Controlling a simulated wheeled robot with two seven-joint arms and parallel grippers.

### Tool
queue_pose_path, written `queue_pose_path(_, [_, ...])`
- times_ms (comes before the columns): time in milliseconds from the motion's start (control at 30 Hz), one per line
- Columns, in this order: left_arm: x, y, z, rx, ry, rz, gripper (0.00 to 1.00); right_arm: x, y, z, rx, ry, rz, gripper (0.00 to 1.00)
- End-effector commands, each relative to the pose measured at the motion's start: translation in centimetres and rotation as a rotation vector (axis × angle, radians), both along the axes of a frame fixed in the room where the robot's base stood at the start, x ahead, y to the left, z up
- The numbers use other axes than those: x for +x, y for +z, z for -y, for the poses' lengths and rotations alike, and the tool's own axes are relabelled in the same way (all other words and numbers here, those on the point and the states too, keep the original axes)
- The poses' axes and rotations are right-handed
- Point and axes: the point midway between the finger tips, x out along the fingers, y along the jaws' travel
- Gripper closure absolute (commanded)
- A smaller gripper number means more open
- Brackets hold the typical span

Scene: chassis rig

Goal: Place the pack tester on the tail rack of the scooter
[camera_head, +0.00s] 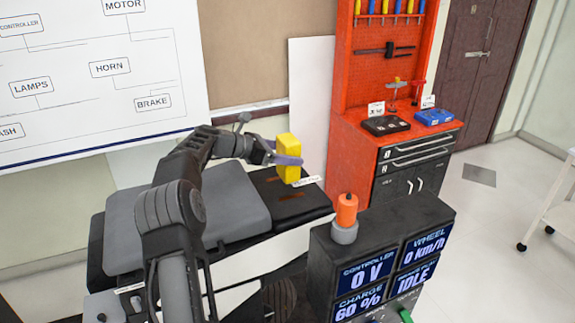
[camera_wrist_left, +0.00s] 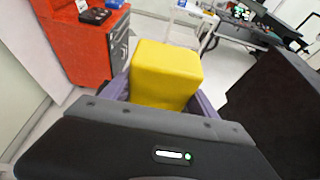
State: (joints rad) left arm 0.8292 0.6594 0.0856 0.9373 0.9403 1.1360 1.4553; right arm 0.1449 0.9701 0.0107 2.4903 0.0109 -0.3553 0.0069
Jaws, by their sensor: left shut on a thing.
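The pack tester is a yellow block (camera_head: 288,158) held in my left gripper (camera_head: 286,160). The gripper's purple fingers are shut on it, just above or at the dark tail rack (camera_head: 290,204). I cannot tell whether the block touches the rack. In the left wrist view the yellow block (camera_wrist_left: 166,75) stands between the purple fingers (camera_wrist_left: 160,100). The scooter's grey seat (camera_head: 222,208) lies left of the rack. A small white label sits at the rack's edge. My right gripper is not in view.
A dark display console (camera_head: 385,250) with an orange-topped knob (camera_head: 346,212) stands right of the rack, close to it. A red tool cabinet (camera_head: 390,150) is behind. A whiteboard (camera_head: 95,75) hangs at the left. Open floor lies at the right.

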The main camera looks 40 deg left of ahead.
Motion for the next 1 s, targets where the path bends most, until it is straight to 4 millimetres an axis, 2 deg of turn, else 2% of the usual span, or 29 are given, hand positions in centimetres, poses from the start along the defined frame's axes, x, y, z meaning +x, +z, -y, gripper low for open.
queue_pose_path(233, [0.0, -0.1, 0.0, 0.0, 0.0, 0.002, 0.94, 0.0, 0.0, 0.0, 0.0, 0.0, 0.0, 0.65])
queue_pose_path(500, [0.0, -3.2, 0.0, -0.001, 0.001, 0.002, 0.94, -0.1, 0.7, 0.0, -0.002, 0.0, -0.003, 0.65])
queue_pose_path(733, [0.0, -3.6, 0.0, 0.001, 0.001, 0.001, 0.94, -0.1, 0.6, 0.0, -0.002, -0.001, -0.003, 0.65])
queue_pose_path(767, [0.0, -3.8, 0.0, 0.0, 0.0, -0.001, 0.31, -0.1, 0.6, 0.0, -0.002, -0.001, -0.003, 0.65])
queue_pose_path(1000, [0.0, -3.7, 0.0, 0.001, 0.0, 0.0, 0.12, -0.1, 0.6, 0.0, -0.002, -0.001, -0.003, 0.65])
